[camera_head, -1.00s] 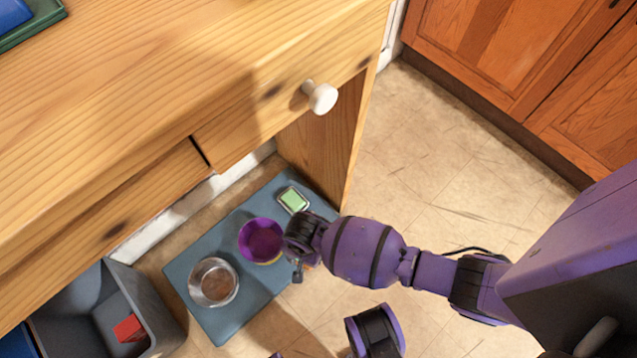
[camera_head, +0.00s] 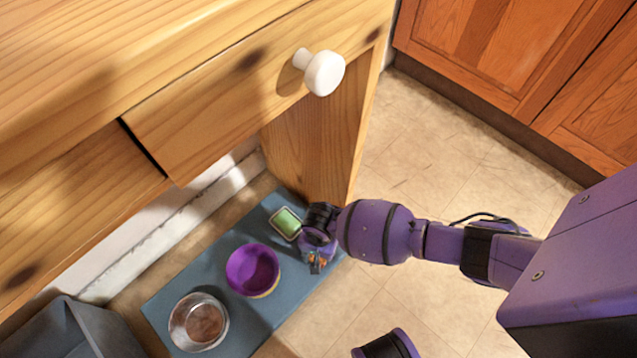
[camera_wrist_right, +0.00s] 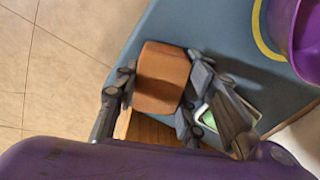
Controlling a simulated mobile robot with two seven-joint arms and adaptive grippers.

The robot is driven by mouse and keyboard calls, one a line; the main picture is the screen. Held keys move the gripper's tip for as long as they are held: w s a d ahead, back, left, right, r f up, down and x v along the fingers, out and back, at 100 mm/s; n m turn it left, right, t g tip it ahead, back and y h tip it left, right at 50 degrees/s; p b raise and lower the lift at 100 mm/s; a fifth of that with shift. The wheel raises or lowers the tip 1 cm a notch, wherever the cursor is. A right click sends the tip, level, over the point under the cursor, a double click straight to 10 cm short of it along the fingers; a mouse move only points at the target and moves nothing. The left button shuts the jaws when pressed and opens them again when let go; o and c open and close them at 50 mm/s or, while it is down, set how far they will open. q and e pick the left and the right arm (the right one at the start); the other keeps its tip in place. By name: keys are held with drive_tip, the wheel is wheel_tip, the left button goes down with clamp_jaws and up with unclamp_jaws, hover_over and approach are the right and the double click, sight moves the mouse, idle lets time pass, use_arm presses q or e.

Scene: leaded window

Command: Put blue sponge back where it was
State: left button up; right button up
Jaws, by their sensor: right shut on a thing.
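No blue sponge shows in the current views. My right gripper (camera_head: 316,262) is low over the blue-grey mat (camera_head: 160,307), beside the green item in a pale-rimmed dish (camera_head: 286,222). In the right wrist view, the fingers of my right gripper (camera_wrist_right: 158,92) are shut on an orange-brown block (camera_wrist_right: 163,78). The green item (camera_wrist_right: 208,118) is partly hidden behind a finger there. I cannot tell whether the block touches the mat. My left gripper is not in view.
A purple bowl (camera_head: 253,270) and a metal bowl (camera_head: 198,322) stand on the mat, left of the gripper. A wooden desk with a white drawer knob (camera_head: 322,72) overhangs the mat. A grey bin (camera_head: 60,330) is at lower left. Tiled floor is clear at right.

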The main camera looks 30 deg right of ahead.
drive_tip(key=shift+f, duration=0.25)
drive_tip(key=o, duration=1.2)
drive_tip(key=shift+r, duration=0.35)
use_arm(q)
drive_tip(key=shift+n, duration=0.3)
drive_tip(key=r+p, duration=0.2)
drive_tip(key=p, duration=0.1)
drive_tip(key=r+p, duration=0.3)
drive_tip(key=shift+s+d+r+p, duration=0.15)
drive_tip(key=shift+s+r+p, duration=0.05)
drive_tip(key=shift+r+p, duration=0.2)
use_arm(e)
wheel_tip(320, 180, up, 12)
drive_tip(key=shift+f, duration=0.25)
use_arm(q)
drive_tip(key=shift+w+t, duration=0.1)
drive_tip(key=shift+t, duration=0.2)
